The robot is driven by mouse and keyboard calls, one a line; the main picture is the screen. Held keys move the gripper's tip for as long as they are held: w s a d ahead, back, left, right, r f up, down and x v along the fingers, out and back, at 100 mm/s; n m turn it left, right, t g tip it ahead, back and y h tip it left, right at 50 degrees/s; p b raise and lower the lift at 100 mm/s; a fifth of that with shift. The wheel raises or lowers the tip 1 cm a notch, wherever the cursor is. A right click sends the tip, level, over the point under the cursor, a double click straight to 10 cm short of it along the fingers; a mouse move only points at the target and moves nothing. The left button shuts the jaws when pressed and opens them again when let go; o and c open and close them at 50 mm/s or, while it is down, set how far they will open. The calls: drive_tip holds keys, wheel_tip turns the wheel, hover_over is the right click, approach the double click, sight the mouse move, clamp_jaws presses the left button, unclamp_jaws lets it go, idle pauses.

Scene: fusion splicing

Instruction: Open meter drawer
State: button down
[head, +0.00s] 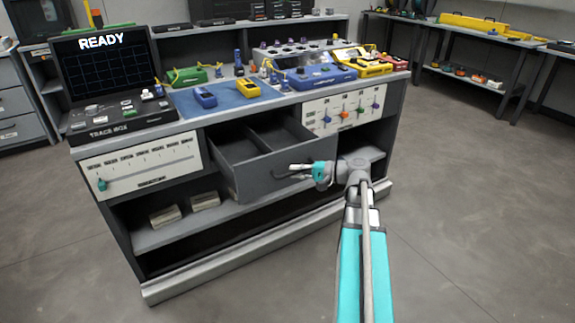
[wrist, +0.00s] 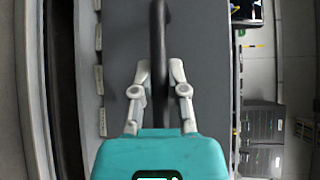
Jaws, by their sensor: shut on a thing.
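The grey meter drawer (head: 278,171) is in the middle of the workbench front and stands pulled out, its inside with a divider showing in the head view. In that view it looks empty. My gripper (head: 291,172) is at the drawer's front. In the wrist view the dark bar handle (wrist: 158,45) runs between the two fingers of my gripper (wrist: 160,75), which are shut on it. The drawer's front panel (wrist: 122,40) lies behind the handle in the wrist view.
The workbench top carries a trace box (head: 120,118) with a READY screen, a blue mat (head: 222,97) with a blue and a yellow meter, and several devices. Slider panels (head: 140,163) flank the drawer. A lower shelf (head: 165,236) holds two small boxes. The floor (head: 470,200) at the right is clear.

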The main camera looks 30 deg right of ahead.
drive_tip(key=s, duration=0.5)
drive_tip(key=c, duration=0.6)
unclamp_jaws()
drive_tip(key=shift+c, duration=0.2)
drive_tip(key=shift+w, duration=0.1)
